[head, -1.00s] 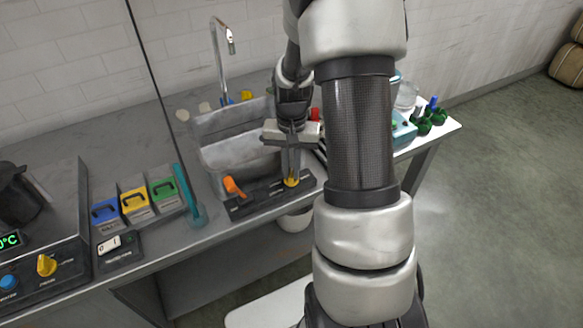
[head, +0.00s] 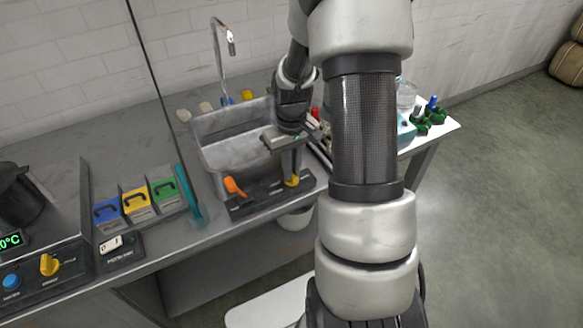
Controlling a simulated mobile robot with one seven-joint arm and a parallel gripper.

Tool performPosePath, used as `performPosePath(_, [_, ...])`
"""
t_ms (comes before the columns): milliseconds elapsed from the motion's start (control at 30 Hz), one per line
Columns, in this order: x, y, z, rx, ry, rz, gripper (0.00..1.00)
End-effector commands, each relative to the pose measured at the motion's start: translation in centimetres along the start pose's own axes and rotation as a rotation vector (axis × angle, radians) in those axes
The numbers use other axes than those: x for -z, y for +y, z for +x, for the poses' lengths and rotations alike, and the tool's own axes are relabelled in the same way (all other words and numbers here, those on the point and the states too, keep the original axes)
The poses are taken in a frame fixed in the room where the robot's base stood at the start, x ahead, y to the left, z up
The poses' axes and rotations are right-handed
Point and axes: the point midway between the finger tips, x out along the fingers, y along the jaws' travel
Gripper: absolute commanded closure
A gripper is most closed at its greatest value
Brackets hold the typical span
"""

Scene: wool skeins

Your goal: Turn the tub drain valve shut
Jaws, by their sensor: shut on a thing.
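The grey metal tub (head: 222,125) stands on the bench. A dark panel (head: 262,197) runs along its front. An orange lever (head: 232,186) sits on the panel's left part and a yellow handle (head: 292,181) on its right part. The panel's lettering is too small to read, so I cannot tell from it which is the drain valve. My gripper (head: 291,171) points down at the panel's right end and is shut on the yellow handle. The fingers hide part of the handle.
A curved tap (head: 222,62) rises behind the tub. A teal upright piece (head: 188,193) and blue, yellow and green bins (head: 135,202) stand to the left. A white side table (head: 441,127) with green items is at the right. A white bucket (head: 296,219) is below the panel.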

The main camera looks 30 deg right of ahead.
Motion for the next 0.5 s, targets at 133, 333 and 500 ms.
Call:
performPosePath(133, [0.11,0.03,-0.12,-0.001,0.003,-0.011,1.0])
performPosePath(333, [0.12,0.03,-0.13,-0.001,0.003,-0.012,1.0])
performPosePath(500, [0.12,0.02,-0.13,-0.001,0.003,-0.012,0.81])
